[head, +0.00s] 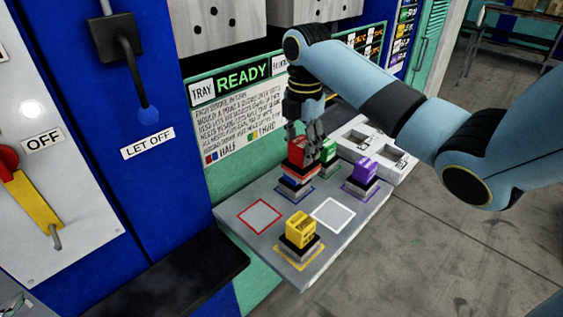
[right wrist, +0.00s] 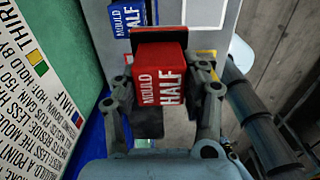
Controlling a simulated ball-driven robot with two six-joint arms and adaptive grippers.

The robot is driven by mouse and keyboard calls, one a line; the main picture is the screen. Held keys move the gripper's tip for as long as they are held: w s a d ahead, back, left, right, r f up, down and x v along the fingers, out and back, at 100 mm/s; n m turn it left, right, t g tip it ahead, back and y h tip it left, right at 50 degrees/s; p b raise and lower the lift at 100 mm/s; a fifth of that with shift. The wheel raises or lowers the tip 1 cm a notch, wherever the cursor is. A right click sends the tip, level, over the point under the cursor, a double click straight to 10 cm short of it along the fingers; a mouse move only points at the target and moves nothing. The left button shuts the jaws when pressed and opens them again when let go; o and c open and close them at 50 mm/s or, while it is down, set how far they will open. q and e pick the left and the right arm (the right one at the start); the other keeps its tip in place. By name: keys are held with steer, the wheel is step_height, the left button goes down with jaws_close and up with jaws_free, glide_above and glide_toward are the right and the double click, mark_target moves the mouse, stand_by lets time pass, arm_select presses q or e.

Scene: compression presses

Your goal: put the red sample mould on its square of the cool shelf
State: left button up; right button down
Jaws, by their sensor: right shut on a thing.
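The red sample mould (head: 298,152) is in my right gripper (head: 305,134), which comes down from above. In the right wrist view the fingers (right wrist: 164,90) are closed on both sides of the red block (right wrist: 158,72), marked "MOULD HALF". The cool shelf (head: 230,207) has an empty red-outlined square (head: 259,216) at its left, apart from the held mould. A blue mould (right wrist: 127,20) shows beyond the red one in the wrist view. In the head view the red mould hangs over a blue-outlined place and hides most of what stands there. My left gripper is not in view.
A yellow mould (head: 300,231) stands on the front square, a purple mould (head: 365,171) at the right and a green mould (head: 328,149) close beside the held one. A white-outlined square (head: 333,214) is empty. A sign (head: 243,78) stands behind the shelf.

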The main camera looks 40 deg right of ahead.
steer(key=w+a+f, duration=0.1)
steer(key=a+f, duration=0.2)
steer(key=w+a+f, duration=0.1)
steer(key=a+f, duration=0.2)
steer(key=w+a+f+p, duration=0.1)
steer(key=a+f, duration=0.2)
steer(key=a, duration=0.1)
steer(key=shift+w, duration=0.35)
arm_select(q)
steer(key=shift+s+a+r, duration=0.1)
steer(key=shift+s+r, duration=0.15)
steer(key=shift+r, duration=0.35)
arm_select(e)
steer(key=shift+f, duration=0.5)
steer(key=shift+f, duration=0.15)
steer(key=c, duration=0.7)
jaws_free()
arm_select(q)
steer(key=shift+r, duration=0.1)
arm_select(e)
step_height(320, 180, up, 12)
steer(key=shift+r, duration=0.1)
